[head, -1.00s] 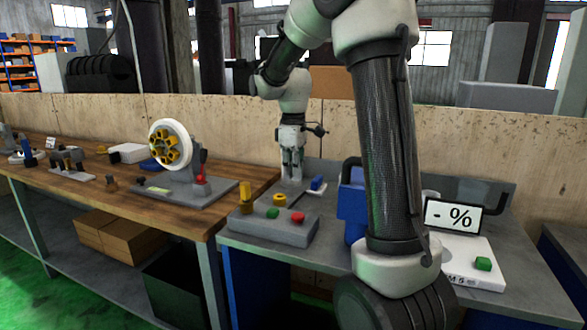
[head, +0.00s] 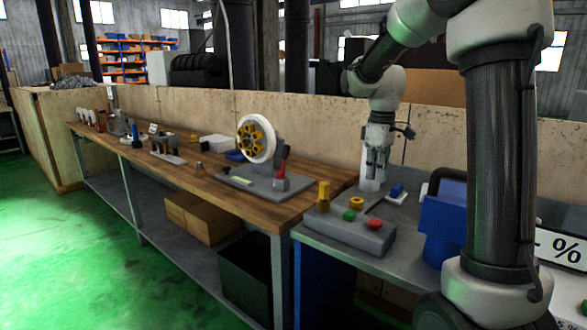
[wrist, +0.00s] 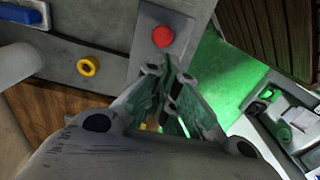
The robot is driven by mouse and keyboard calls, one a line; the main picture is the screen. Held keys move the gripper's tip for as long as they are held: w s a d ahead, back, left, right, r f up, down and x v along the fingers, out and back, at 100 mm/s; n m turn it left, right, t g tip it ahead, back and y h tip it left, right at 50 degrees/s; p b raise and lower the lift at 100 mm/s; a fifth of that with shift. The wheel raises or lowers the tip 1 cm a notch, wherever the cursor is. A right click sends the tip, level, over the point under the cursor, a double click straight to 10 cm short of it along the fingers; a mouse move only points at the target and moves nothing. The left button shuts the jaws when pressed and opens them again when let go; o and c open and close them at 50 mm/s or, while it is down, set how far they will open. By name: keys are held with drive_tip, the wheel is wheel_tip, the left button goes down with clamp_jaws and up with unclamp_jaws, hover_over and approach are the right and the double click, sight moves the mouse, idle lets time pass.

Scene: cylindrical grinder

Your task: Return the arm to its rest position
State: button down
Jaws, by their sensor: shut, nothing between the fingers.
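My gripper (head: 377,166) hangs pointing down from my bent arm in the head view, above the back of the grey bench and in front of a white cylindrical part. Its fingers are together with nothing between them. In the wrist view the closed fingers (wrist: 170,105) show from above, beside the grey control box with a red button (wrist: 163,36). The gripper looks apart from the surfaces below it.
The control box (head: 345,232) has a green and a red button, with a yellow knob near it. A blue container (head: 440,228) stands right of it. A wooden bench (head: 215,178) with a white-rimmed wheel (head: 256,139) lies left. Green floor is open at far left.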

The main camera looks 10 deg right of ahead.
drive_tip(key=s+a+r+m+t, duration=0.1)
drive_tip(key=s+a+m+t, duration=0.1)
drive_tip(key=s, duration=1)
drive_tip(key=s+a+r+m+t, duration=0.1)
drive_tip(key=s+m, duration=0.4)
drive_tip(key=s, duration=0.8)
drive_tip(key=shift+s+a+r+m+t, duration=0.35)
drive_tip(key=shift+r+t, duration=0.25)
drive_tip(key=shift+r, duration=0.15)
drive_tip(key=shift+a, duration=0.1)
